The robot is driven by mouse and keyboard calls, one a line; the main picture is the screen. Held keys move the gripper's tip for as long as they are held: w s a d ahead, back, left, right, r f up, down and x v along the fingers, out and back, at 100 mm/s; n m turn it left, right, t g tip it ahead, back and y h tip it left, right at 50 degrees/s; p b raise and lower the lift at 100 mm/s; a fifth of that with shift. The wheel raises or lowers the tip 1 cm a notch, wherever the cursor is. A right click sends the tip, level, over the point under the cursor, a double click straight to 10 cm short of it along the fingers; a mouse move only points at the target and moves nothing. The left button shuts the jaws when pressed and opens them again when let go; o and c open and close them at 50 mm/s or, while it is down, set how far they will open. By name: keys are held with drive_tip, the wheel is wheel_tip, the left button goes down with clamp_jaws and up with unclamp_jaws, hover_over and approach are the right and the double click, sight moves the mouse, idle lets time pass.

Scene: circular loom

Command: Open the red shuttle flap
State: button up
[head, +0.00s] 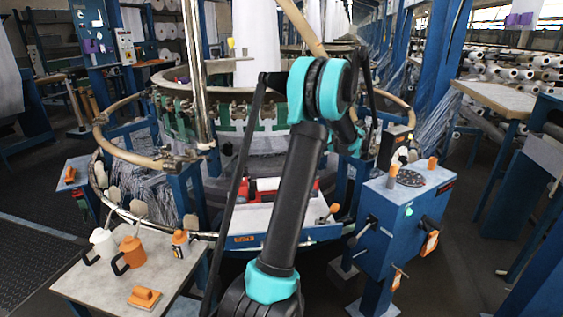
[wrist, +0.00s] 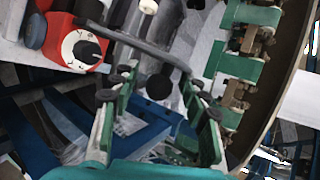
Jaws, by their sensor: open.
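A red shuttle (head: 268,187) sits low at the front of the circular loom, partly hidden behind my arm in the head view. In the wrist view its red body (wrist: 86,66) is at the upper left, with a white round face and black knob. I cannot tell which part is the flap or whether it is open. My gripper (wrist: 160,92) is open, its green-backed fingers apart, with no object clearly held. A dark curved bar (wrist: 150,47) runs across just beyond the fingertips; I cannot tell whether they touch. The head view does not show the fingers clearly.
The loom's tan ring (head: 128,153) surrounds the shuttle area. A side table (head: 85,287) with bottles stands at lower left. A blue cabinet (head: 405,225) with knobs and levers stands at right. A metal post (head: 196,80) rises at the left of my arm.

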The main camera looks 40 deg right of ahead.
drive_tip(key=w+a+f+n+g+h, duration=0.1)
drive_tip(key=w+a+n+h, duration=0.1)
drive_tip(key=a+h, duration=0.1)
drive_tip(key=w+a+f+n+g+h, duration=0.2)
drive_tip(key=a+h, duration=0.2)
drive_tip(key=a, duration=0.2)
drive_tip(key=w+a+f+n+g+h, duration=0.2)
drive_tip(key=w+a+n+h, duration=0.1)
drive_tip(key=a, duration=0.1)
drive_tip(key=shift+a+f+h, duration=0.1)
drive_tip(key=shift+a+h, duration=0.05)
drive_tip(key=shift+h, duration=0.15)
drive_tip(key=f+h, duration=0.1)
drive_tip(key=a+f+n+h, duration=0.1)
drive_tip(key=shift+w+f+g, duration=0.2)
drive_tip(key=shift+f+g, duration=0.2)
drive_tip(key=shift+a+f+n, duration=0.1)
drive_tip(key=shift+a+n, duration=0.05)
drive_tip(key=shift+n, duration=0.15)
drive_tip(key=v, duration=1.7)
drive_tip(key=shift+f, duration=0.2)
drive_tip(key=shift+s, duration=0.1)
